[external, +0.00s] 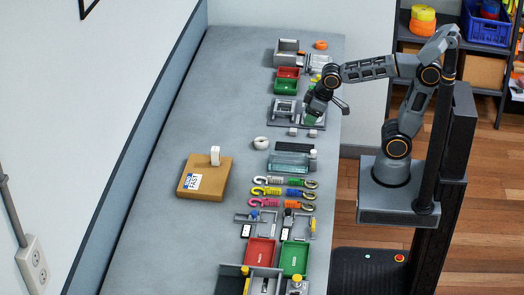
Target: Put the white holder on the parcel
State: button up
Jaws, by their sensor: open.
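The parcel (194,191) is a flat brown cardboard box with a white and blue label, lying on the left part of the grey bench. A small white block-like thing (215,154), which looks like the white holder, stands upright on the parcel near its far edge. My gripper (310,117) is far from it, over the right side of the bench by a grey fixture. It is open, and nothing shows clearly between its jaws. Its fingertips are small and partly hard to make out.
A white ring-shaped roll (261,143) lies between the parcel and my gripper. Colored straps with hooks (285,193) lie to the right of the parcel. Red (261,251) and green (294,257) trays stand at the near end. The bench around the parcel is clear; a wall runs along its left.

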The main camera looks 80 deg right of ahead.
jog(key=s+f, duration=0.2)
jog(key=s, duration=0.5)
jog(key=shift+f, duration=0.25)
jog(key=shift+d, duration=0.1)
dwell(0.7)
